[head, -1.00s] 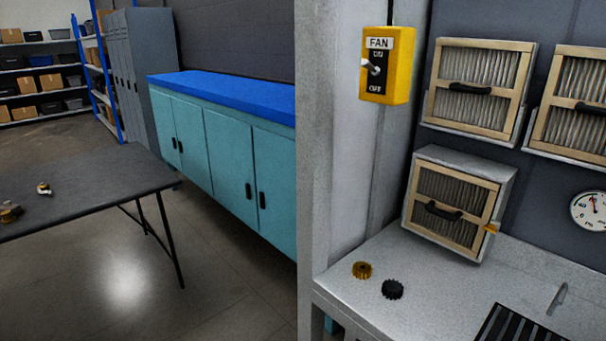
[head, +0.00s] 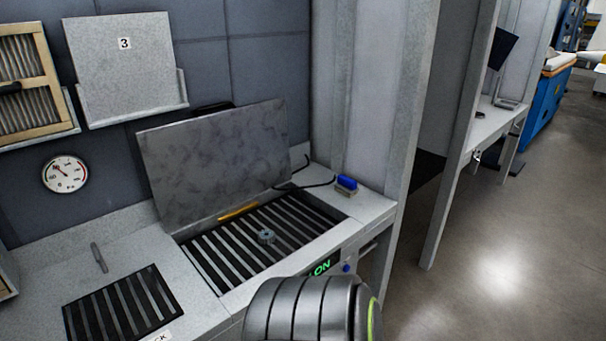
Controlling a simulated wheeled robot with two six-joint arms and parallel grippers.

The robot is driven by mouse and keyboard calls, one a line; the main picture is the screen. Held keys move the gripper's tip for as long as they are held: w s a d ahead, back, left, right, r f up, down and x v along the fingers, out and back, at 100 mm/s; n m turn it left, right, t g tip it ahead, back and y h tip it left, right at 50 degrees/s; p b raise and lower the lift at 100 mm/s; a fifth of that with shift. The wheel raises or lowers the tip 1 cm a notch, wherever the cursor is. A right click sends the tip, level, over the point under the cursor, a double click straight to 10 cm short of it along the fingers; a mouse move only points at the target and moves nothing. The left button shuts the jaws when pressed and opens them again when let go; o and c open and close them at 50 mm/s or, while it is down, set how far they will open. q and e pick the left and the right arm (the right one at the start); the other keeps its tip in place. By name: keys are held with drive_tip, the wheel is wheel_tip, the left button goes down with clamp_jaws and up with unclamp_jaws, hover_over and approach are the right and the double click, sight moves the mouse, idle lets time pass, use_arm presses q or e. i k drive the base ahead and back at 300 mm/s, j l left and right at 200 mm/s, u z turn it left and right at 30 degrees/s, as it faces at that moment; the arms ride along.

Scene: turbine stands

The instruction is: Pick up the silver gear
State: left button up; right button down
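A small grey-silver gear (head: 266,237) lies on the dark slatted grate (head: 222,263) of the open-lidded station on the bench. A dark, ribbed rounded part of my own body covers the bottom middle of the head view, just in front of the station. No gripper fingers show, so I cannot see where either gripper is relative to the gear.
A grey lid (head: 215,160) stands raised behind the grate. A blue-backed brush (head: 346,185) sits at the right end of the bench, near a black bent handle. A smaller slatted grate (head: 122,305) is at front left. Open floor (head: 500,250) lies to the right.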

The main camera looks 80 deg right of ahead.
sight(267, 237)
drive_tip(key=z, duration=2.35)
drive_tip(key=i+l, duration=0.2)
drive_tip(key=i, duration=0.35)
